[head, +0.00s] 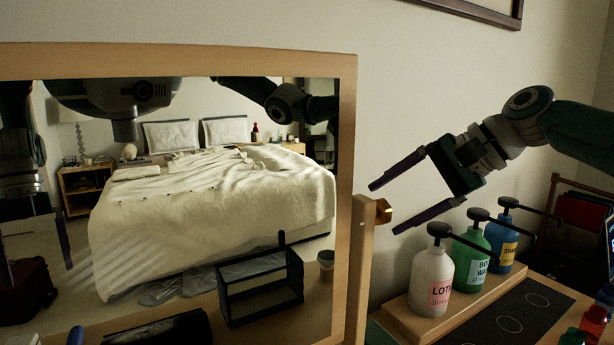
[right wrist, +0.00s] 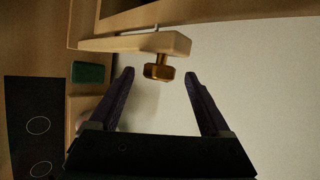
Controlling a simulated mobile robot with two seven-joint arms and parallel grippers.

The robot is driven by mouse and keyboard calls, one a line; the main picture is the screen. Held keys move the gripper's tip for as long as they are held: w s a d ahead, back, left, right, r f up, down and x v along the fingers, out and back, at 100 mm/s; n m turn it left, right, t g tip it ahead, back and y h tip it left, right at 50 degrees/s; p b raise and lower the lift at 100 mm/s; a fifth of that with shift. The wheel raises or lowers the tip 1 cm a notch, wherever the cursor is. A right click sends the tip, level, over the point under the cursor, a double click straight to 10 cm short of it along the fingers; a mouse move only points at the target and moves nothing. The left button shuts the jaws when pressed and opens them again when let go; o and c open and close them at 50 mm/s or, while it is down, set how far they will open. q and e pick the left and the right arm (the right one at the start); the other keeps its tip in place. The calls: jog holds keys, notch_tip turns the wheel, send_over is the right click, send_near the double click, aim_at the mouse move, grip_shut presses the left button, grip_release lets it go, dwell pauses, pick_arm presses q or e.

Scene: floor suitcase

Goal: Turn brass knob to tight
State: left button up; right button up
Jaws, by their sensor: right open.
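The brass knob (head: 383,211) sits on the side of the wooden post beside the mirror (head: 347,200). It also shows in the right wrist view (right wrist: 158,71), below the post's end. My right gripper (head: 382,209) is open, its two dark purple fingers pointing left. In the right wrist view its fingertips (right wrist: 160,73) are on either side of the knob, with a visible gap on each side. Nothing is held. The knob's mark or tightness cannot be read. My left arm shows only as a reflection in the mirror.
A white lotion bottle (head: 431,282), a green pump bottle (head: 470,259) and a blue pump bottle (head: 502,243) stand on a wooden tray (head: 405,322) below my right gripper. A dark mat with circles (head: 513,318) lies in front. The mirror reflects a bed and a box.

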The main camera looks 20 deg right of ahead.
jog(key=v, duration=0.6)
jog(key=shift+s+r+b, duration=0.15)
jog(key=shift+r+b, duration=0.05)
jog(key=shift+b, duration=0.1)
jog(key=shift+d, duration=0.1)
jog(key=s+a+f+n+g+h, duration=0.1)
jog(key=s+a+f+n+g, duration=0.1)
jog(key=s+a+f+n, duration=0.45)
jog(key=s+a+f+n+g+h, duration=0.15)
jog(key=s+a+f, duration=0.25)
jog(key=f, duration=0.6)
jog(key=s+a+n+g+h, duration=0.1)
jog(key=s+a+n, duration=0.3)
jog(key=s, duration=0.4)
jog(key=s+a+n+h, duration=0.2)
jog(key=s+a+n, duration=0.2)
jog(key=s, duration=0.4)
notch_tip(320, 180, up, 33)
jog(key=p, duration=3.3)
jog(key=shift+s+d, duration=0.15)
jog(key=shift+s, duration=0.1)
